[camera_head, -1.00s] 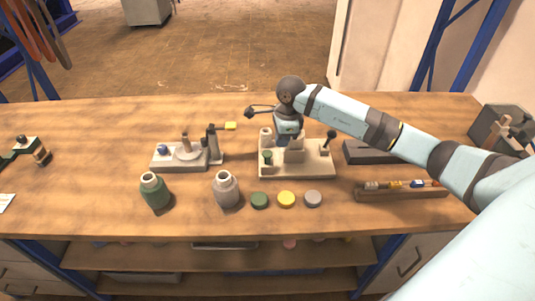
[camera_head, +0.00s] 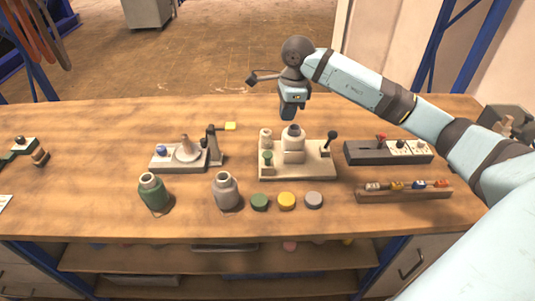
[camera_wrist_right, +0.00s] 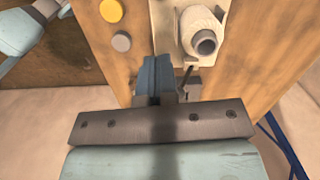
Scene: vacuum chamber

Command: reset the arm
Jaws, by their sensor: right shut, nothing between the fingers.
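My right arm comes in from the right in the head view. Its gripper (camera_head: 288,113) points down above the back of a cream-coloured base plate (camera_head: 318,173), apart from it. The gripper is shut with nothing in it; its closed blue fingers also show in the right wrist view (camera_wrist_right: 153,72). A pale bottle-like vessel (camera_head: 293,150) with a grey top stands on the base plate; it also shows in the right wrist view (camera_wrist_right: 202,35). A lever with a black knob (camera_head: 331,136) stands at the plate's right. My left gripper is not in view.
A power strip (camera_head: 390,152) and a wooden tray of small parts (camera_head: 405,193) lie at the right. A green bottle (camera_head: 153,192), a grey bottle (camera_head: 226,190) and green, yellow (camera_head: 286,201) and grey discs stand along the front. A second device (camera_head: 182,157) stands left of centre.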

